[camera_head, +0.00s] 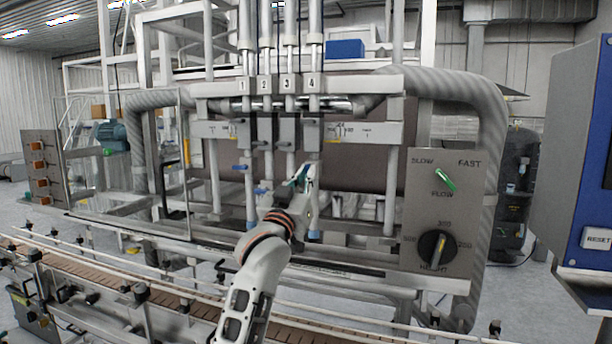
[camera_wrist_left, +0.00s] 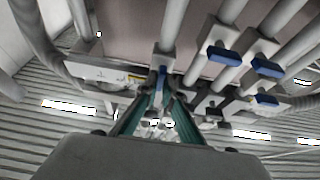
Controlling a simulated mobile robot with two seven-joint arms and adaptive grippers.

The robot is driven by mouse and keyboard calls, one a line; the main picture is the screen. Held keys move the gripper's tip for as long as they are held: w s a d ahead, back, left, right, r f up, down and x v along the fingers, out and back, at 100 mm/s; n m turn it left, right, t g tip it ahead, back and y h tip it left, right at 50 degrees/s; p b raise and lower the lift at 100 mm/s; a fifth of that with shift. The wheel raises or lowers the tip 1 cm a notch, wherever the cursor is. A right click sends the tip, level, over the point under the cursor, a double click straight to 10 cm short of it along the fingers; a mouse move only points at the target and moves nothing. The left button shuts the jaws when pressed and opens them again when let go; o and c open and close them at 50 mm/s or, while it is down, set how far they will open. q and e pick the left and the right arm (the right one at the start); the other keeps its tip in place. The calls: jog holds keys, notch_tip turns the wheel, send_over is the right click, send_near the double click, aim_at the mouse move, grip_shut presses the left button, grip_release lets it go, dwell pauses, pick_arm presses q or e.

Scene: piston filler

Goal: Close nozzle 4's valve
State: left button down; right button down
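Nozzle 4 is the rightmost vertical pipe, under the "4" label (camera_head: 312,84). In the left wrist view its blue valve handle (camera_wrist_left: 161,78) lies roughly along the pipe, between my left fingertips. My left gripper (camera_head: 301,177) reaches up to this pipe; in the left wrist view its teal fingers (camera_wrist_left: 163,92) stand a little apart on either side of the handle, with a gap seeming to show. Firm contact cannot be made out. In the head view the fingers mostly hide the handle. My right gripper is not in view.
Other blue valve handles sit crosswise on neighbouring pipes, one at nozzle 1 (camera_head: 240,167), others in the left wrist view (camera_wrist_left: 222,55). A conveyor (camera_head: 130,290) runs below. A control panel (camera_head: 440,210) with knobs stands right, before a curved grey pipe frame (camera_head: 490,110).

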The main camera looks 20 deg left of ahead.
pick_arm(q)
jog(key=shift+m, duration=0.3)
jog(key=shift+a+r+m+g+h, duration=0.1)
jog(key=shift+m+g+h, duration=0.95)
jog(key=shift+m, duration=2.55)
jog(key=shift+f+m+g+h, duration=0.1)
jog(key=shift+m+g+h, duration=0.95)
jog(key=shift+m, duration=2.55)
jog(key=shift+a+r+m+g+h, duration=0.1)
jog(key=shift+m+g+h, duration=0.9)
jog(key=shift+m, duration=2.6)
jog(key=shift+d, duration=0.1)
jog(key=c, duration=2.2)
grip_release()
